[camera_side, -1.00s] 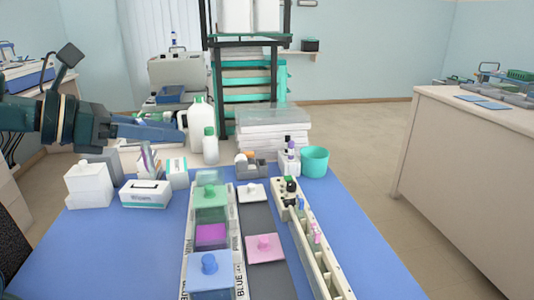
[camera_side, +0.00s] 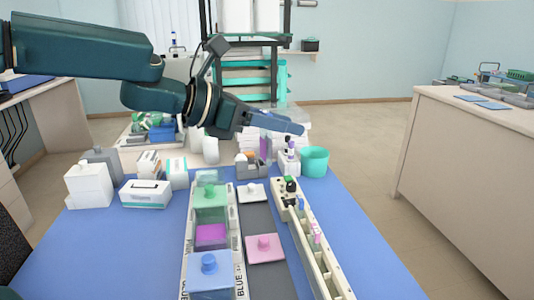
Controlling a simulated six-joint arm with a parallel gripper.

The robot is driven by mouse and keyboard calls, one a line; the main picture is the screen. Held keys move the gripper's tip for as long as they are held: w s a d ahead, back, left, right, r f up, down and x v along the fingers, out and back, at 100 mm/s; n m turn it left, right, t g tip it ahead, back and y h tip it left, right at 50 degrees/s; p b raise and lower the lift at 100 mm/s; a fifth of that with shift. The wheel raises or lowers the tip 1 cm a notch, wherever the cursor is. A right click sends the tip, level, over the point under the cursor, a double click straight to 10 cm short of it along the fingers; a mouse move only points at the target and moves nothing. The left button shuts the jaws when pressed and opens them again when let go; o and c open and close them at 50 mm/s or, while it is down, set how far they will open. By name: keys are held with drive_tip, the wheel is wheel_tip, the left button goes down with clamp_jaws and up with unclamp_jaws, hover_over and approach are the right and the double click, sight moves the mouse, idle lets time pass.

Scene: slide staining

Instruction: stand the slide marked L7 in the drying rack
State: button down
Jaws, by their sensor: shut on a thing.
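My gripper (camera_side: 290,126) is above the back of the blue mat, shut on a thin slide (camera_side: 265,147) that hangs below it with a purple lower part. Any mark on this slide is too small to read. The long cream rack (camera_side: 291,222), which looks like the drying rack, runs along the right of the mat, in front of and below my gripper. Several small pieces with coloured ends stand in it. The held slide is apart from the rack.
A staining trough with a purple bath (camera_side: 211,232) and a blue-lidded bath (camera_side: 209,268) lies left of the rack. A pink lid (camera_side: 265,247) lies between them. A teal cup (camera_side: 314,161) and small bottles stand at the back. The mat's right side is clear.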

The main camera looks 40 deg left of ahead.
drive_tip(key=s+d+f+m+g+h, duration=0.2)
drive_tip(key=s+d+f+m+h, duration=0.15)
drive_tip(key=d+f, duration=1.1)
drive_tip(key=shift+n+y, duration=0.25)
drive_tip(key=shift+n, duration=0.1)
drive_tip(key=shift+s+d+f, duration=0.1)
drive_tip(key=shift+d+f, duration=0.2)
drive_tip(key=shift+f, duration=0.75)
drive_tip(key=shift+d+f, duration=0.3)
drive_tip(key=shift+f, duration=0.75)
drive_tip(key=shift+s+d+f, duration=0.1)
drive_tip(key=shift+d+f, duration=0.2)
drive_tip(key=shift+f, duration=0.75)
drive_tip(key=shift+f, duration=0.35)
drive_tip(key=shift+c, duration=2.1)
unclamp_jaws()
drive_tip(key=shift+v, duration=2.55)
drive_tip(key=shift+r, duration=0.1)
